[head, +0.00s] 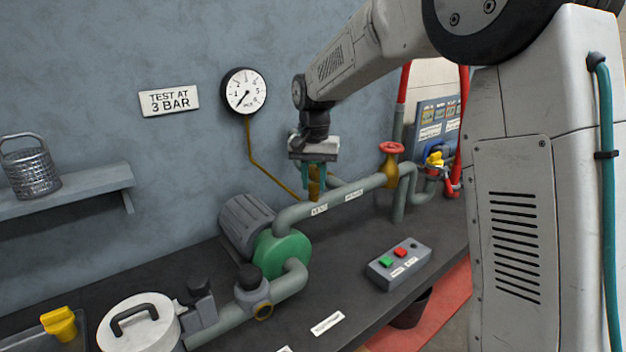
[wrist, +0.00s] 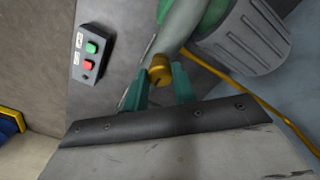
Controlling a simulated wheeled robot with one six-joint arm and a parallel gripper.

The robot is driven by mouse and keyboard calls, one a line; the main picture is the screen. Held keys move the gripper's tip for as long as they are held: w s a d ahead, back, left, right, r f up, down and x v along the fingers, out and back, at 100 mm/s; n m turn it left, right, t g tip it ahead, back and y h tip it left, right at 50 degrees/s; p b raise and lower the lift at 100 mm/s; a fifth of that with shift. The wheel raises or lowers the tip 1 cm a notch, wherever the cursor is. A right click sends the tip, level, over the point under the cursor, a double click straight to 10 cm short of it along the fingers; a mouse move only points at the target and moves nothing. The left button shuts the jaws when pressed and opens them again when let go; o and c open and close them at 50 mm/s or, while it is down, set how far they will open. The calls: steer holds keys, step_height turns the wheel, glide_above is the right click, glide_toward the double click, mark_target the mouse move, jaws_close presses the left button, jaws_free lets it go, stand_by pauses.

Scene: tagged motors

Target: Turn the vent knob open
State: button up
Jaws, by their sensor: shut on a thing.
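The brass vent knob (head: 314,188) stands on the grey-green pipe (head: 345,193) behind the green pump. My gripper (head: 317,180) reaches down over it from above, with teal fingers on either side of the knob. In the wrist view the knob (wrist: 159,69) shows as a small brass cylinder between the tips of my gripper (wrist: 160,82), which is shut on it. The fingers hide part of the knob in the head view, and its turned position cannot be told.
The green pump (head: 281,254) and its grey motor (head: 246,222) stand close by. A red handwheel (head: 391,148) rises right of my gripper. A button box (head: 398,263) sits on the bench in front. A pressure gauge (head: 244,91) hangs on the wall, its thin yellow tube running down towards the pipe.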

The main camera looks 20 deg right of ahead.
mark_target(314, 183)
steer(key=shift+n, duration=0.3)
steer(key=o, duration=1)
steer(key=shift+r, duration=0.1)
step_height(314, 183, up, 8)
steer(key=shift+f, duration=0.15)
steer(key=s+d+f+n, duration=0.1)
steer(key=s+f+n, duration=0.1)
steer(key=s, duration=1.7)
steer(key=s+d+f+n+t, duration=0.1)
steer(key=s+f+n, duration=0.2)
steer(key=s, duration=1.5)
steer(key=shift+s+d+f, duration=0.3)
steer(key=shift+s+f, duration=0.05)
steer(key=shift+s, duration=0.05)
